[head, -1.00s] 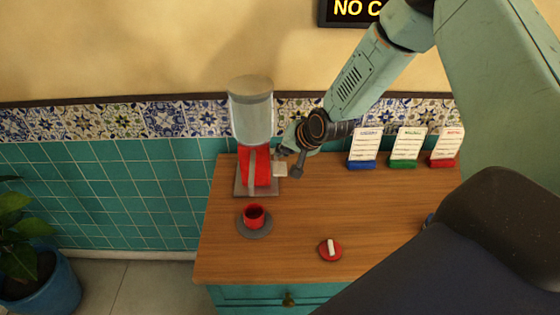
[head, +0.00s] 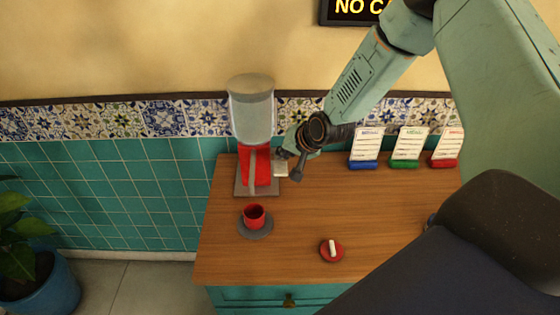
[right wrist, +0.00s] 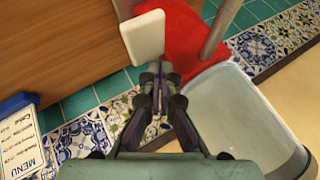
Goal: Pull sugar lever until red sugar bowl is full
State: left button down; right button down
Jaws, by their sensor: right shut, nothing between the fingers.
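The dispenser has a red body (head: 256,166) under a clear, grey-lidded container (head: 252,117) and stands at the back left of the wooden counter. A white paddle-like lever (head: 281,169) sticks out on its right side; it also shows in the right wrist view (right wrist: 143,37). My right gripper (head: 286,154) is shut and empty, just by the lever; its fingertips (right wrist: 157,76) show below the lever in the wrist view. I cannot tell whether they touch. A red cup (head: 253,219) with a dark inside stands on a grey saucer before the dispenser. My left gripper is not in view.
A small red dish (head: 331,257) with a white piece on it lies at the front middle of the counter (head: 290,240). Three menu cards (head: 408,147) stand at the back right. A tiled wall is close behind. The counter's middle is clear.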

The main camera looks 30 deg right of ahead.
jog(key=shift+s+f, duration=0.15)
jog(key=shift+f+b, duration=0.25)
jog(key=shift+b, duration=0.05)
jog(key=shift+a+f+b, duration=0.1)
jog(key=shift+f+b, duration=0.85)
dwell(1.3)
jog(key=shift+r, duration=0.15)
jog(key=shift+w+r+p, duration=0.15)
jog(key=shift+r+p, duration=0.55)
jog(key=shift+r, duration=0.2)
jog(key=shift+w+r+p, duration=0.1)
jog(key=shift+r+p, duration=0.55)
jog(key=shift+r, duration=0.25)
jog(key=r+p, duration=0.2)
jog(key=r, duration=0.1)
jog(key=r+p, duration=0.1)
jog(key=r, duration=0.1)
jog(key=shift+w+d+p, duration=0.15)
jog(key=shift+d+p, duration=0.1)
jog(key=shift+p, duration=0.1)
